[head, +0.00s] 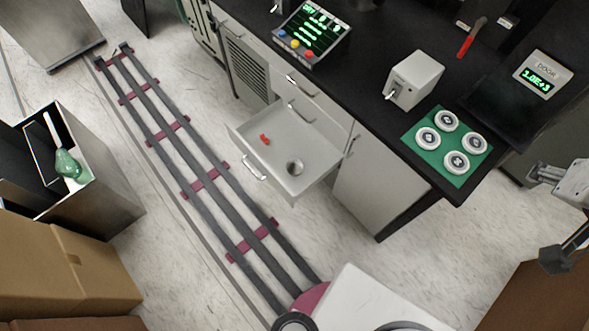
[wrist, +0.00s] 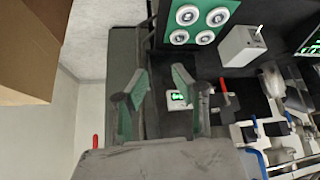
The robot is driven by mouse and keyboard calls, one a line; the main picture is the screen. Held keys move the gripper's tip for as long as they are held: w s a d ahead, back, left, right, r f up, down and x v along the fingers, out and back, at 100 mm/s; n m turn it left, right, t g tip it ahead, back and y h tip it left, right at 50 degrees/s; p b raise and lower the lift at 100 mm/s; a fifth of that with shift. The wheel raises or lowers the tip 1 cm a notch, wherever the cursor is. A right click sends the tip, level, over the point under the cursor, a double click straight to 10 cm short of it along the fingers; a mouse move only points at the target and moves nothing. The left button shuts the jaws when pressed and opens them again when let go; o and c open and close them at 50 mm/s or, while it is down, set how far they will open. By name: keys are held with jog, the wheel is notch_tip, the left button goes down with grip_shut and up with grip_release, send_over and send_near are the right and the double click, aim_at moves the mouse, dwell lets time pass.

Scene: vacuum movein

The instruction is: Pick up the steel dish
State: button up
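The steel dish (head: 295,168) is a small, round, grey metal piece in the open drawer (head: 312,180) of the bench, toward the drawer's front right in the head view. The dish does not show in the wrist view. My gripper (head: 547,216) is at the right edge of the head view, far from the drawer and beyond the bench's right end. In the wrist view, the two green-padded fingers of my gripper (wrist: 160,78) stand wide apart with nothing held between them.
A small red object (head: 265,139) lies in the same drawer. The black benchtop (head: 385,118) carries a white switch box (head: 415,80), a green mat (head: 443,170) with several white discs and a control panel (head: 311,33). Cardboard boxes (head: 65,270) stand at left.

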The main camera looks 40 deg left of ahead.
jog(key=shift+o, duration=0.5)
jog(key=o, duration=1.4)
jog(key=shift+c, duration=0.2)
